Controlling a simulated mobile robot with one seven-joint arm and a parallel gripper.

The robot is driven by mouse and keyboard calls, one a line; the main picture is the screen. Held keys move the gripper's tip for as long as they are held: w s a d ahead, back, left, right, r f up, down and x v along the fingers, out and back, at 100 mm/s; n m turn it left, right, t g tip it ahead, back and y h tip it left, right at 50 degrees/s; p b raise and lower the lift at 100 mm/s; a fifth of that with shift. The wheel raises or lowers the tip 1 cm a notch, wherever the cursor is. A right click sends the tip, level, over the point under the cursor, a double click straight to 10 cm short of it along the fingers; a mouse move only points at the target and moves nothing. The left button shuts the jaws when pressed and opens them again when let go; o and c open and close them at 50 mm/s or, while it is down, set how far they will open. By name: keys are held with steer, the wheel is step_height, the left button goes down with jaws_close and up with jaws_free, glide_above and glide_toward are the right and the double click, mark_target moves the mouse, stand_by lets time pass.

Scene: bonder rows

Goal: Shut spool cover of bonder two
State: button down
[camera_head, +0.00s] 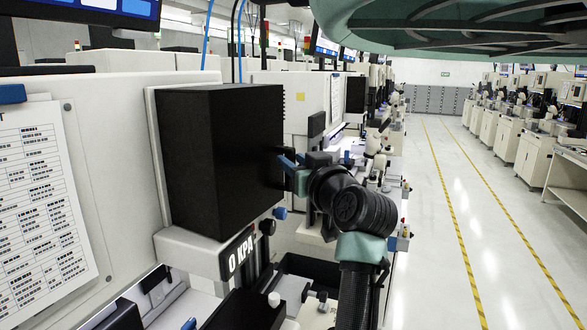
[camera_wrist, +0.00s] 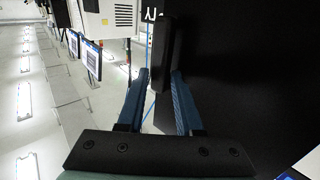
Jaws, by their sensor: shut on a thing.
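The spool cover (camera_head: 220,155) is a large matt black box on the front of the near white bonder. In the wrist view its black face (camera_wrist: 235,70) fills the right side. My gripper (camera_head: 287,162) is at the cover's right edge, its blue fingers partly hidden there. In the wrist view my gripper (camera_wrist: 160,78) has its two blue fingers either side of a narrow black upright part of the cover, like a handle (camera_wrist: 165,50), and is shut on it. Whether the cover sits flush with the housing I cannot tell. No number showing which bonder this is can be read.
A printed sheet (camera_head: 42,195) hangs on the white panel at left. More bonders stand behind, close to my arm. The aisle floor (camera_head: 475,200) with yellow lines is clear at right.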

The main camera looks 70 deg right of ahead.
steer(key=d, duration=0.3)
steer(key=shift+w+t, duration=0.3)
steer(key=shift+w, duration=0.1)
steer(key=c, duration=0.9)
jaws_free()
steer(key=shift+a, duration=0.1)
steer(key=shift+o, duration=1.1)
steer(key=shift+s, duration=0.25)
steer(key=shift+w, duration=0.1)
steer(key=shift+w, duration=0.1)
